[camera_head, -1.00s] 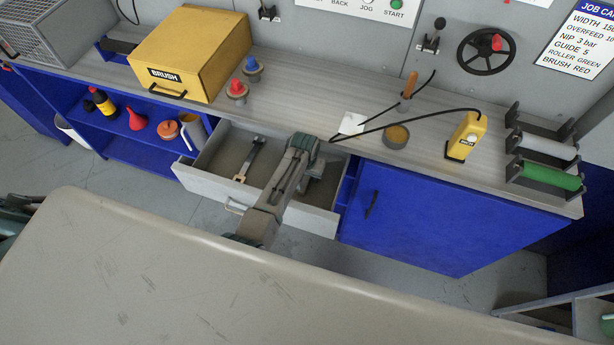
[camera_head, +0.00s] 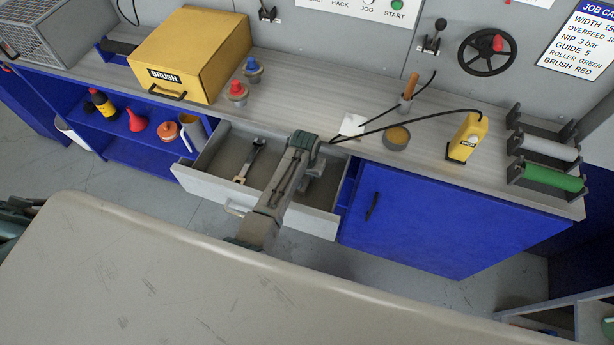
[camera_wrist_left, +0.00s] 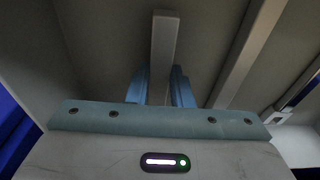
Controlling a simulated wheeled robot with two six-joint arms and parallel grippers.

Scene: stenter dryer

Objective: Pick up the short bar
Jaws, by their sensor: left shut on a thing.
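A short grey bar (camera_wrist_left: 163,42) shows in the left wrist view, standing out lengthwise between the blue fingers of my left gripper (camera_wrist_left: 160,76). The fingers are shut on it, one on each side. In the head view my left arm reaches into the open drawer (camera_head: 215,186), and its wrist hides the fingers and the bar. I cannot tell whether the bar is clear of the drawer floor. My right gripper is not in view.
A longer pale bar-like strip (camera_wrist_left: 236,62) runs beside the held bar. A wrench (camera_head: 250,160) lies in the drawer's left part. The worktop above carries a yellow brush box (camera_head: 190,50), a round tin (camera_head: 396,138) and a yellow handheld device (camera_head: 467,138).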

